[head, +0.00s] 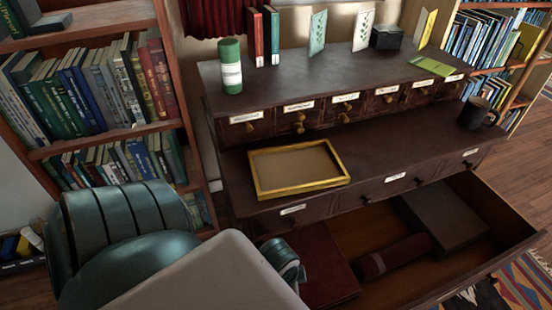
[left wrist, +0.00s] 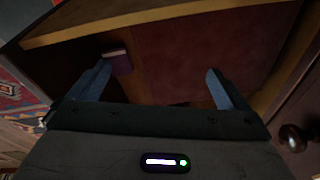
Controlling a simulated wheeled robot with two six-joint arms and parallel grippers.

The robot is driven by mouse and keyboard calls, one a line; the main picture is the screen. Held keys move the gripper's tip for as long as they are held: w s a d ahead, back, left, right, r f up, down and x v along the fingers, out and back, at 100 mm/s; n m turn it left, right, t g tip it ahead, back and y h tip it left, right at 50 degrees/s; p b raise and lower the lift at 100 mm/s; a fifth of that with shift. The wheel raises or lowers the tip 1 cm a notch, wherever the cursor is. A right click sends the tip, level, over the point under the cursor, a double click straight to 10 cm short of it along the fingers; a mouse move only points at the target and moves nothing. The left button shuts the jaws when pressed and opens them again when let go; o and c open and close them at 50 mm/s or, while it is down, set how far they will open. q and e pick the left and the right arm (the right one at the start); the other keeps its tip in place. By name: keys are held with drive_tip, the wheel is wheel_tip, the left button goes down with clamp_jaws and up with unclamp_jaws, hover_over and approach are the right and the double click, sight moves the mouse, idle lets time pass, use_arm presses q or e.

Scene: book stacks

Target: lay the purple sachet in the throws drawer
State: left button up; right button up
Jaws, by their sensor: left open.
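The large bottom drawer (head: 505,262) of the dark cabinet is pulled open; its label is not in view. In it lie a flat dark red thing (head: 328,272), a dark red roll (head: 400,257) with a paler band, and a dark grey box (head: 440,217). My left gripper (left wrist: 158,70) is open and empty, pointing into a wooden compartment. A small purple item (left wrist: 119,64) with a pale edge shows beyond its left finger, apart from it; I cannot tell if this is the sachet or the roll. My left arm hides part of the drawer. My right gripper is out of view.
A yellow-framed tray (head: 262,189) sits on the cabinet's lower ledge, with a dark mug (head: 474,113) at right. A green-and-white canister (head: 231,68) and upright books (head: 267,36) stand on top. A round knob (left wrist: 293,138) is close to the gripper's right.

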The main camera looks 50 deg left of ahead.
use_arm(q)
drive_tip(key=s+a+r+n+t+y, duration=0.1)
drive_tip(key=s+a+r+n, duration=0.1)
drive_tip(key=r+n, duration=0.3)
drive_tip(key=shift+s+a+r+n+t, duration=0.25)
drive_tip(key=shift+s+r+n+t, duration=0.1)
drive_tip(key=shift+s+n, duration=0.15)
idle(0.8)
